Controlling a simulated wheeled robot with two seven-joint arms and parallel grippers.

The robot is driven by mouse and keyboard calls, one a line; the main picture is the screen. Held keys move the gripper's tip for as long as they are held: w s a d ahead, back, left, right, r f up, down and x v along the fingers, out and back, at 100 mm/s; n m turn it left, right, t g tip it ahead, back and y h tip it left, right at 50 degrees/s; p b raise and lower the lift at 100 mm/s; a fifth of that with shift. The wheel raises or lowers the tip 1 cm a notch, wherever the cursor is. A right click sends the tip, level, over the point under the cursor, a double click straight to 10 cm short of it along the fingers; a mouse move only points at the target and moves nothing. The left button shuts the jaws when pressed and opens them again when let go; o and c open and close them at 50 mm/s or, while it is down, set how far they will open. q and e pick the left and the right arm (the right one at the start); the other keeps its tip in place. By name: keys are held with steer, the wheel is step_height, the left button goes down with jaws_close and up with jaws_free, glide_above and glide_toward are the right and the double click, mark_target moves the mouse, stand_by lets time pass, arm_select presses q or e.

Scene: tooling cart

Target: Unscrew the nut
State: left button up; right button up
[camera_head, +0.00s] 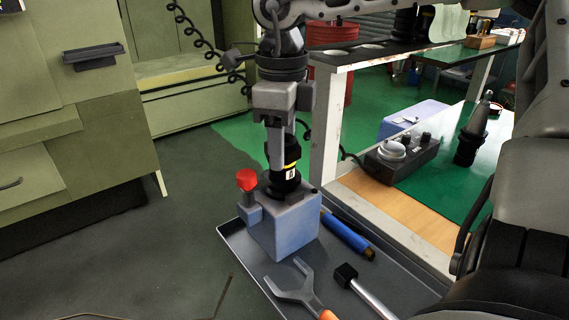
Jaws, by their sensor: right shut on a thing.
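A blue-grey holder block (286,228) with a red knob (247,180) on its left side stands on the grey tray of the cart. A black cylindrical piece with a yellow band (289,174) stands upright on top of the block; it seems to be the nut on its tool holder, but I cannot tell the two parts apart. My right gripper (280,150) points straight down over it, with its fingers shut on the upper part. The fingers hide most of the top of the piece. My left gripper is not in view.
On the tray (228,236) lie a blue-handled tool (346,235), a grey fork wrench (291,287) with an orange handle and a black-headed tool (346,274). A green-topped bench (440,185) at right holds a control box (402,158) and a black tool holder (473,135). Green cabinets stand at left.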

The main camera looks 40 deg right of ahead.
steer(key=n, duration=0.6)
steer(key=shift+p, duration=0.35)
steer(key=o, duration=1.3)
steer(key=shift+c, duration=0.2)
